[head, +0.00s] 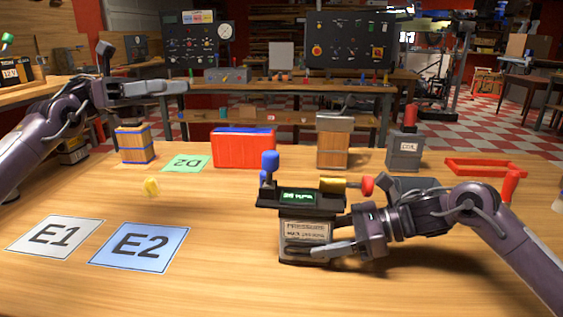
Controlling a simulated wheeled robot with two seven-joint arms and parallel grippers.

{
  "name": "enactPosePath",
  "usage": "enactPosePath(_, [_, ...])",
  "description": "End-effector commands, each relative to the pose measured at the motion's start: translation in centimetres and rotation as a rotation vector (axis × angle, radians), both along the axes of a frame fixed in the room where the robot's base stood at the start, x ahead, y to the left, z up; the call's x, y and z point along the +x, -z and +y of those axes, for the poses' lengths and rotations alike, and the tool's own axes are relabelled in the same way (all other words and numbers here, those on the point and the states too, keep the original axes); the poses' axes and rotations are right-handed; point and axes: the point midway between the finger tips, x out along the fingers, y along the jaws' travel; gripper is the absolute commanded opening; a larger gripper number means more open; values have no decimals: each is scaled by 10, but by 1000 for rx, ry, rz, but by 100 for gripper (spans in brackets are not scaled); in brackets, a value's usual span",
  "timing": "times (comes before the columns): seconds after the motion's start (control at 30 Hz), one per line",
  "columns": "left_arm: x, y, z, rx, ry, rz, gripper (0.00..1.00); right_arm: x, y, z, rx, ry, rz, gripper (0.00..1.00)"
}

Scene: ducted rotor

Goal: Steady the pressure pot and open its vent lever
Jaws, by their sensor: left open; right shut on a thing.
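The pressure pot (305,231) stands upright on the table, right of the middle. It has a dark top with a green lit display (298,197) and a label reading "PRESSURE". A blue-capped upright lever (270,164) rises at the top's left. A brass cylinder with a red knob (367,186) sticks out at its right. I cannot tell which of these is the vent lever. My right gripper (308,243) is shut on the pot's lower body from the right, one finger across the front. My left gripper (184,88) is open and empty, raised at the upper left, away from the pot.
Cards E1 (55,236), E2 (139,247) and D2 (186,163) lie at the left. A wooden bucket (136,145), red box (243,148), wooden block (333,142), grey coil box (404,151) and red frame (485,168) stand behind.

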Motion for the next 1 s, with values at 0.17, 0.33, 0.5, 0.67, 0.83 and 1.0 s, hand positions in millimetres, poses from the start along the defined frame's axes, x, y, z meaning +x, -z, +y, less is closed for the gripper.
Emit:
enactPosePath(0.17, [11,81,-63,71,85,-129,48,0,0,0,-1,1,1,35])
enactPosePath(0.33, [9,114,-85,91,125,-193,48,0,1,0,-1,2,2,35])
enactPosePath(0.5, [4,119,-103,91,134,-202,48,0,1,0,-1,1,2,35])
enactPosePath(0.67, [-5,118,-132,91,134,-202,48,0,1,0,-1,1,2,35])
enactPosePath(0.83, [-15,118,-165,90,132,-202,48,0,1,0,-2,0,2,35])
enactPosePath(1.0, [-22,118,-189,91,131,-201,48,0,1,0,-2,0,2,35])
